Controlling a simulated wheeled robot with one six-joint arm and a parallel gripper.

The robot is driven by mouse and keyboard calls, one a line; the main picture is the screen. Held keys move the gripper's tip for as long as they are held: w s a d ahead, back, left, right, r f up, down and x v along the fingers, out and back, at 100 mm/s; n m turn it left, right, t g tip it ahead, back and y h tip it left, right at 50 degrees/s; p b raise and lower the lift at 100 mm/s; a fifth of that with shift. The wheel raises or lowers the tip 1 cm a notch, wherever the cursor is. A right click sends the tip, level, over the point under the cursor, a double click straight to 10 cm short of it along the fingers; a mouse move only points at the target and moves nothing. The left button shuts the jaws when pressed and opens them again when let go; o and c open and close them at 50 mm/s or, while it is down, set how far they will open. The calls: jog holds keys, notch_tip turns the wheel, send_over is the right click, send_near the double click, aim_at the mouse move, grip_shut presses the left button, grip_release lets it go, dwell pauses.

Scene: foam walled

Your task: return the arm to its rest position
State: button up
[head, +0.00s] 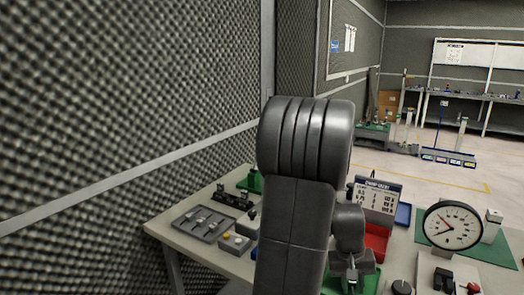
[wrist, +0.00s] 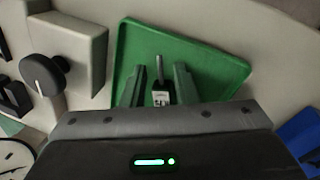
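My arm stands large in the middle of the head view, and its end reaches down to the table. My gripper (head: 352,278) is low over the green tray (head: 372,284) there, partly cut off by the frame edge. In the wrist view my gripper (wrist: 160,68) has its two fingers apart. A small dark item with a pale label (wrist: 161,97) and a thin shaft shows between the fingers, with gaps on both sides. It appears to be in the green tray (wrist: 225,65); its lower part is hidden by the gripper body.
A round dial gauge (head: 452,226) stands right of the arm. A red bin (head: 377,240), a sign board (head: 377,195) and a blue bin (head: 403,214) are behind my gripper. A grey tray (head: 203,224) lies left. A black knob (wrist: 42,75) sits beside the green tray. Foam wall bounds the left.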

jog(key=shift+d+f, duration=0.1)
jog(key=shift+f, duration=0.55)
jog(key=shift+r, duration=2.05)
